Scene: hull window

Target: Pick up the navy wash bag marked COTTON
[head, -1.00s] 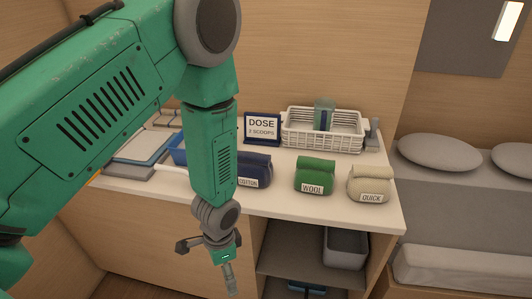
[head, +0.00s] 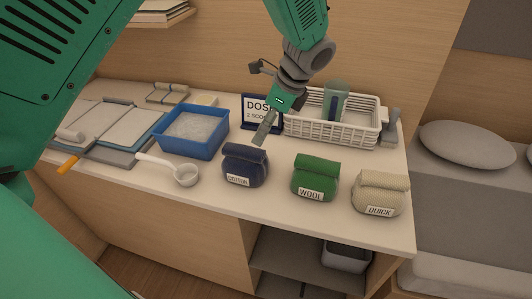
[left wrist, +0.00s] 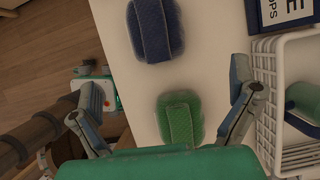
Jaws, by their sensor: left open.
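The navy wash bag (head: 246,163) with a white COTTON label stands upright on the white counter, left of the green WOOL bag (head: 316,174). The cream QUICK bag (head: 381,191) stands farther right. My left gripper (head: 263,136) points down in the head view, above and slightly behind the navy bag, and touches no bag. The left wrist view shows its fingers spread wide and empty (left wrist: 165,81). There the navy bag (left wrist: 155,28) lies ahead, near the top edge, and the green bag (left wrist: 180,118) lies between the fingers, closer to the palm. My right gripper is out of view.
A white wire basket (head: 365,138) holding a green cup and a DOSE sign (head: 256,112) stand behind the bags. A blue tray of powder (head: 193,130) and white scoop (head: 186,174) are left of the navy bag.

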